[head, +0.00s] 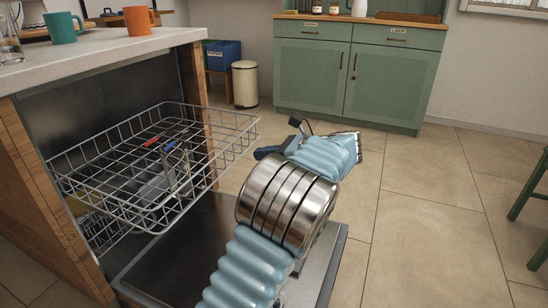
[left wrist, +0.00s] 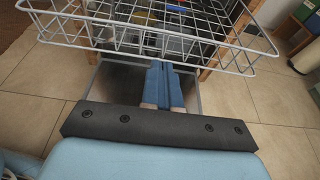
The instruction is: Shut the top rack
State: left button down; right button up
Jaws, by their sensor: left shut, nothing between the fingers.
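The top rack (head: 258,120) is a grey wire basket, pulled out of the dishwasher (head: 85,95) under the counter. A red-handled item (head: 152,143) and a blue-handled item (head: 169,146) show inside its wires. My right gripper is not in view.
The dishwasher door (head: 180,245) lies open below the rack. A teal mug (head: 61,28) and an orange mug (head: 138,21) stand on the counter. A green cabinet (head: 345,75) and a cream bin (head: 244,84) stand behind.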

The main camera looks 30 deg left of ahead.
aim_at(222, 153)
pick_arm(q)
jog(key=b+x, duration=0.1)
jog(key=x, duration=0.3)
jog(key=b+x, duration=0.1)
jog(key=x, duration=0.4)
jog(key=shift+s+a+r, duration=0.1)
jog(key=shift+a+r, duration=0.1)
jog(key=shift+a, duration=0.05)
jog(key=shift+a+r, duration=0.1)
jog(key=shift+a, duration=0.3)
jog(key=shift+a, duration=0.1)
